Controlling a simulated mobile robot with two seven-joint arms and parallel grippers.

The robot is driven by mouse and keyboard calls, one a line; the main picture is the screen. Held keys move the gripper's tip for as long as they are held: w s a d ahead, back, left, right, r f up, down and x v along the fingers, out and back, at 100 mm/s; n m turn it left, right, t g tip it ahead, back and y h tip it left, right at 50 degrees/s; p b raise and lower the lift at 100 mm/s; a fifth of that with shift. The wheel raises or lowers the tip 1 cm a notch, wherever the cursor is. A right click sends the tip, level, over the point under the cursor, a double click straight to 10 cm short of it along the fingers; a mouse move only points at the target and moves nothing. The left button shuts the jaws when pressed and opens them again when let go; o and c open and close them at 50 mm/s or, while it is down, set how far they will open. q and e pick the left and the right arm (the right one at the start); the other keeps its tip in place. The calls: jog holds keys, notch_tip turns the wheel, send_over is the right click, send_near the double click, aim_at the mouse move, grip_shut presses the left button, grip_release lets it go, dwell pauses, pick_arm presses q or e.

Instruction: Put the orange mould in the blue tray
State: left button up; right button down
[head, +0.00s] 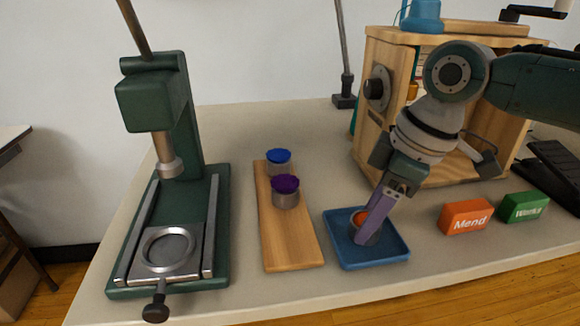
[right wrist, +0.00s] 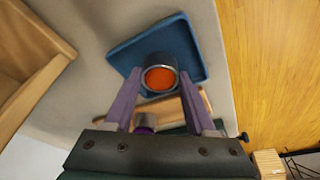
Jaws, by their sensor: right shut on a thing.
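The orange mould (head: 359,218) is a small grey metal cup with an orange top. It is upright within the outline of the blue tray (head: 394,251), and I cannot tell whether its base touches the tray floor. My right gripper (head: 369,230) reaches down from the upper right, its purple fingers shut on the mould and partly hiding it. In the right wrist view the mould (right wrist: 160,78) sits between the two fingertips, with the blue tray (right wrist: 182,35) behind it. My left gripper is in neither view.
A wooden board (head: 290,250) left of the tray holds a blue-topped mould (head: 279,160) and a purple-topped mould (head: 286,191). A green press (head: 160,110) stands at the far left. Orange (head: 467,216) and green (head: 524,207) blocks lie right of the tray. A wooden cabinet (head: 372,130) stands behind.

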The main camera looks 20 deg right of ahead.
jog(key=shift+f, duration=0.15)
jog(key=shift+c, duration=1.1)
grip_release()
